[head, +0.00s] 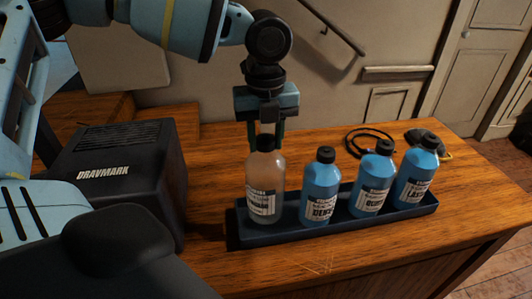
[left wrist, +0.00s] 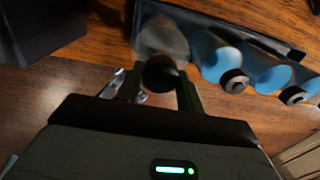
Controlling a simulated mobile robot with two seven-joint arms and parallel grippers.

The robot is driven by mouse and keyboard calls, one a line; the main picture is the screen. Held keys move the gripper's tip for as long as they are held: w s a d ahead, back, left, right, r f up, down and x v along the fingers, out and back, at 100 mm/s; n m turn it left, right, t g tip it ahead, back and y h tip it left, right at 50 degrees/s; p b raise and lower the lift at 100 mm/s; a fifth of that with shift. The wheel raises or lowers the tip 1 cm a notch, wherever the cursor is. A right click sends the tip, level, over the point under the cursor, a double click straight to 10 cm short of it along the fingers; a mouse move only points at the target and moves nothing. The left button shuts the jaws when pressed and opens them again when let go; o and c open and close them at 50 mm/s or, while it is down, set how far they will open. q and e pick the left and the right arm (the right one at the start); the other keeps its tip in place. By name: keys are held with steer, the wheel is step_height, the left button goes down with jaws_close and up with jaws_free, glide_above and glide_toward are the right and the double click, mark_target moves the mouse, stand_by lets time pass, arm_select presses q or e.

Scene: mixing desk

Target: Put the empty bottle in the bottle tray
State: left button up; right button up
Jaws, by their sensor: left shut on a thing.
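The empty bottle (head: 265,187) is clear with a black cap and a white-and-black label. It stands upright at the left end of the dark bottle tray (head: 290,233), and appears to be inside it. My left gripper (head: 266,138) is over it from above, its fingers shut on the bottle around the cap. In the left wrist view the bottle (left wrist: 162,42) is blurred between the fingers (left wrist: 160,85). Whether its base rests on the tray floor is hidden by the tray's front wall. My right gripper is not in view.
Three blue bottles with black caps, (head: 321,190) (head: 372,182) (head: 416,172), fill the tray to the right. A black box marked DRAVMARK (head: 125,175) stands left of the tray. A black cable loop (head: 368,142) and a dark object (head: 422,138) lie behind. The wooden desk (head: 330,262) is bare in front.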

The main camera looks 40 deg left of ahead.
mark_target(266, 154)
arm_select(q)
steer(key=shift+f, duration=2.2)
steer(key=o, duration=1.3)
step_height(266, 154, up, 12)
steer(key=shift+r, duration=0.15)
